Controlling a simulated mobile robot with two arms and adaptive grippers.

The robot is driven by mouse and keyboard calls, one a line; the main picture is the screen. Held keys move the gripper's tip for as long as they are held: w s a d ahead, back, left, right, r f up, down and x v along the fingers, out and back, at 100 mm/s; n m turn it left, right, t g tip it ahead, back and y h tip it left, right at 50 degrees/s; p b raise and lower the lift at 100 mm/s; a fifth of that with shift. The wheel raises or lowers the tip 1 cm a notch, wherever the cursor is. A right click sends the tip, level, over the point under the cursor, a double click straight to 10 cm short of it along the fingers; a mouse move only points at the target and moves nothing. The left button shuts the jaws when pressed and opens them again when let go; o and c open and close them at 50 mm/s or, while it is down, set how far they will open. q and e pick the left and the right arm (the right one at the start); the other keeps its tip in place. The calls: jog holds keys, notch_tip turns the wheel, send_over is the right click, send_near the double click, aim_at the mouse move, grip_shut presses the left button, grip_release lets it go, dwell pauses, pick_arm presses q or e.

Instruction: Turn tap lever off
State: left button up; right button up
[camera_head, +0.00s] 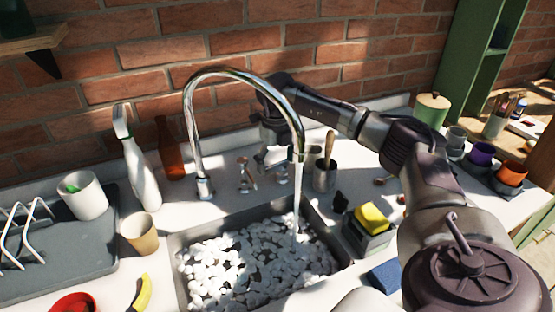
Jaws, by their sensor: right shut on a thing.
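A tall chrome tap (190,126) arches over the sink (180,279), and water (297,205) runs from its spout into the basin. Small chrome tap fittings with a lever (245,181) stand at the back of the sink, right of the tap's base. My right gripper (264,158) is just above and behind these fittings, partly hidden by the spout. It is shut on the tap lever; the exact contact is small and hard to make out. My left gripper is not in view.
White pebble-like pieces (235,262) fill the sink. A spray bottle (142,170) and brown bottle (170,150) stand left of the tap. A metal cup with a brush (324,176) and a yellow sponge (372,216) are at right. The brick wall (130,60) is close behind.

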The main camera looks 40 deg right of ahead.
jog(key=shift+w+m, duration=0.2)
jog(key=shift+m, duration=0.6)
jog(key=shift+p, duration=0.3)
jog(key=o, duration=0.9)
jog(key=shift+r, duration=0.1)
notch_tip(320, 180, up, 12)
